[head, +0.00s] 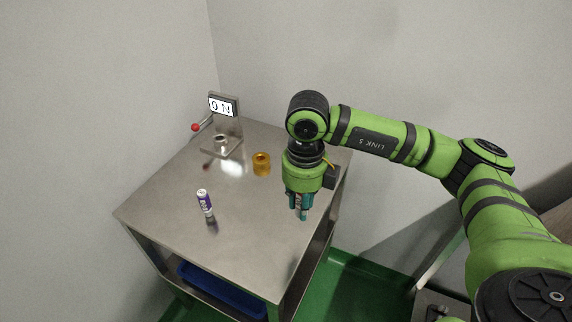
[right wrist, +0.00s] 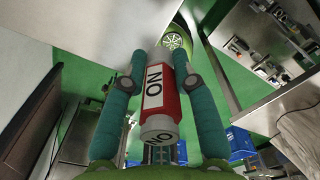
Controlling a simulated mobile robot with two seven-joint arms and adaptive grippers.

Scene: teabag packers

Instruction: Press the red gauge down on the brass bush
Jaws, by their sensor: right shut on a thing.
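The brass bush (head: 261,163) is a short yellow ring standing on the steel table, its open top facing up. My right gripper (head: 300,208) is to the right of the bush and nearer the camera, over the table's right side, pointing down. In the right wrist view, its teal fingers (right wrist: 159,72) are shut on the red gauge (right wrist: 169,106), a cylinder with a red band, a white label reading "NO" and a pale end. In the head view the fingers mostly hide the gauge. My left gripper is not in view.
At the back are a metal fixture (head: 221,146), a red-knobbed lever (head: 196,127) and a display (head: 223,104) reading "0 N". A blue bin (head: 222,290) sits below. The table's front middle is clear.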

